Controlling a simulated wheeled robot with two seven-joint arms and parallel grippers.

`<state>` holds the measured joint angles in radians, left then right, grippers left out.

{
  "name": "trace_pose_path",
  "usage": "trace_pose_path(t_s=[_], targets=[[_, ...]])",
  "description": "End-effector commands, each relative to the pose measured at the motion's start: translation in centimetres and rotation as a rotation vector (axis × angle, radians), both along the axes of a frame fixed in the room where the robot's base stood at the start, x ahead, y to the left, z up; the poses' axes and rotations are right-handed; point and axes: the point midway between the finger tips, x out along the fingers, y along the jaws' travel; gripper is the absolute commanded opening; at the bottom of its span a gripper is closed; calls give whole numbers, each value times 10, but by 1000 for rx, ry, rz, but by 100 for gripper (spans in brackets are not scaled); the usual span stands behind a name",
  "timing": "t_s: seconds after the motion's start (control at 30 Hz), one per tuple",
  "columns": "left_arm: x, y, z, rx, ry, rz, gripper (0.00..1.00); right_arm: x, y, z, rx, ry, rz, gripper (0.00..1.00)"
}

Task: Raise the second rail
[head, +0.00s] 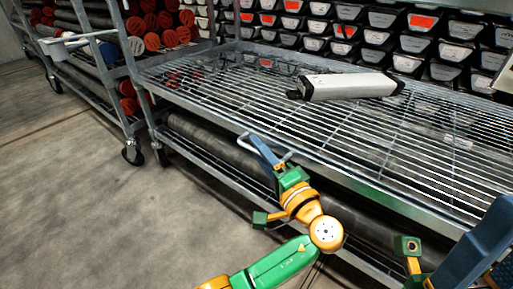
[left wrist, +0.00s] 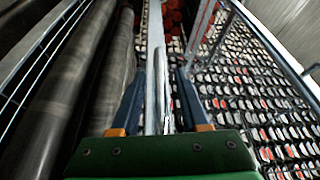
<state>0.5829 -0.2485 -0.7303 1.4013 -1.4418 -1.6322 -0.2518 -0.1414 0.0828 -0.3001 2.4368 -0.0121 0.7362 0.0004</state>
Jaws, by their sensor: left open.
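A wire-shelf cart (head: 215,84) fills the middle of the head view. A small grey looped metal rail (head: 246,141) stands at its front edge. My left gripper (head: 265,150) is at this rail, with its blue fingers spread. In the left wrist view, a grey metal bar (left wrist: 158,85) runs between the two open fingers (left wrist: 157,95). Contact with either finger cannot be made out. Part of my right gripper (head: 482,240) shows as blue pieces at the lower right; its jaw opening is not clear. Which rail is the second cannot be told.
A silver box (head: 348,86) with black ends lies on the wire shelf. Long dark tubes (head: 215,140) lie below it. Another cart (head: 110,80) with red-capped tubes stands left. Stacked bins (head: 380,38) line the back. The concrete floor (head: 70,190) at left is clear.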

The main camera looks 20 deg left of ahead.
Motion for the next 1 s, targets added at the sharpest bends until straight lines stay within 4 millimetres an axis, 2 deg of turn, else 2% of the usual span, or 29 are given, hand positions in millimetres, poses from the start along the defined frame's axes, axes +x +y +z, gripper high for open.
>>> trace_pose_path(t_s=[0.03, 0.07, 0.2, 0.23, 1.0], targets=[[0, 0, 0, 0, 0, 0, 45, 0, 0, 0, 0, 0, 0, 50], [0, 0, 0, 0, 0, 0, 39, 0, 0, 0, 0, 0, 0, 50], [0, 0, 0, -1, 1, 0, 2, 0, 0, 0, 0, 0, 0, 50], [0, 0, 0, -1, 1, 0, 0, 0, 0, 0, 0, 0, 0, 50], [0, 0, -1, -1, 1, 0, 0, 0, 0, 0, 0, 1, -1, 50]])
